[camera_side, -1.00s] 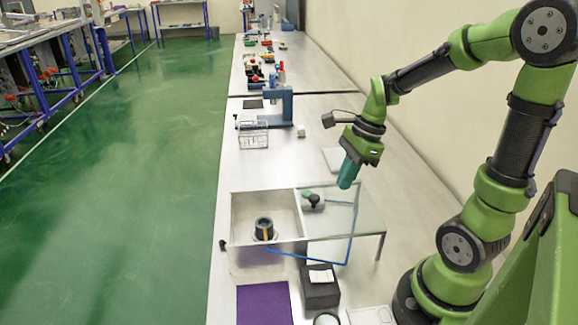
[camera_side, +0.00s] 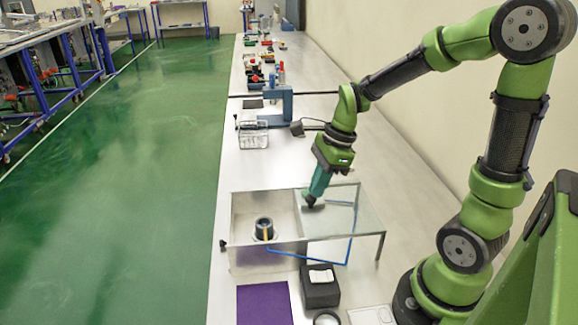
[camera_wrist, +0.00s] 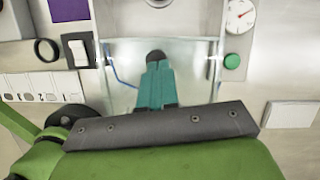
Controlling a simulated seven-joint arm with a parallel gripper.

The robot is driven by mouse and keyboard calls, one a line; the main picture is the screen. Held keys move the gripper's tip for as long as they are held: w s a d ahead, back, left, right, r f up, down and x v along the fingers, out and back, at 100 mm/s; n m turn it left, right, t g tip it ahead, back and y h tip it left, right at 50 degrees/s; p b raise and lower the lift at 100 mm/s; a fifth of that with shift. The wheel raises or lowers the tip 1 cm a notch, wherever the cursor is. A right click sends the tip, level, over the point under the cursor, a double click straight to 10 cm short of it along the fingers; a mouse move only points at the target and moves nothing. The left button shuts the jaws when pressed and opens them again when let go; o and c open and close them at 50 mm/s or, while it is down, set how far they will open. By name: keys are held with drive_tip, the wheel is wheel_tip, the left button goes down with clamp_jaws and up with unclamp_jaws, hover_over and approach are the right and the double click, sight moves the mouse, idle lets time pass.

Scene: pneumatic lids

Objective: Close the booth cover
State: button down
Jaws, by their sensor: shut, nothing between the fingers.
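The booth (camera_side: 270,256) is a grey metal box with its top open on the left, a dark cylindrical part standing inside it. Its clear glass cover (camera_side: 345,222) lies to the right of the opening, level with the rim; it also shows in the wrist view (camera_wrist: 198,60). A black knob (camera_side: 309,203) stands at the cover's left side. My gripper (camera_side: 316,193) has its teal fingers shut and empty, pointing down at the knob from its right. In the wrist view the black knob (camera_wrist: 155,56) shows just beyond my fingertips (camera_wrist: 155,68). Whether they touch cannot be told.
A blue tube (camera_side: 330,262) runs along the booth's front and under the glass. A dark box (camera_side: 320,290) and a purple mat (camera_side: 264,304) lie in front. A wire rack (camera_side: 253,136) and a blue device (camera_side: 285,105) stand behind. A green button (camera_wrist: 232,61) is beside the glass.

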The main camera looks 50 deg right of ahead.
drive_tip(key=w+a, duration=1)
drive_tip(key=a, duration=0.1)
drive_tip(key=shift+w, duration=0.35)
drive_tip(key=shift+d+f, duration=0.1)
drive_tip(key=shift+d, duration=0.05)
drive_tip(key=s+d+r+n+g, duration=0.1)
drive_tip(key=s+d+r+n, duration=0.2)
drive_tip(key=d+r, duration=0.65)
drive_tip(key=shift+n+y, duration=0.3)
drive_tip(key=shift+w+a+f, duration=0.35)
drive_tip(key=shift+a+f, duration=0.85)
drive_tip(key=shift+f, duration=0.4)
drive_tip(key=shift+w+a+f, duration=0.3)
drive_tip(key=shift+a+f, duration=0.85)
drive_tip(key=shift+f, duration=0.45)
drive_tip(key=shift+w+a+f, duration=0.35)
drive_tip(key=shift+a+f, duration=0.85)
drive_tip(key=shift+f, duration=0.4)
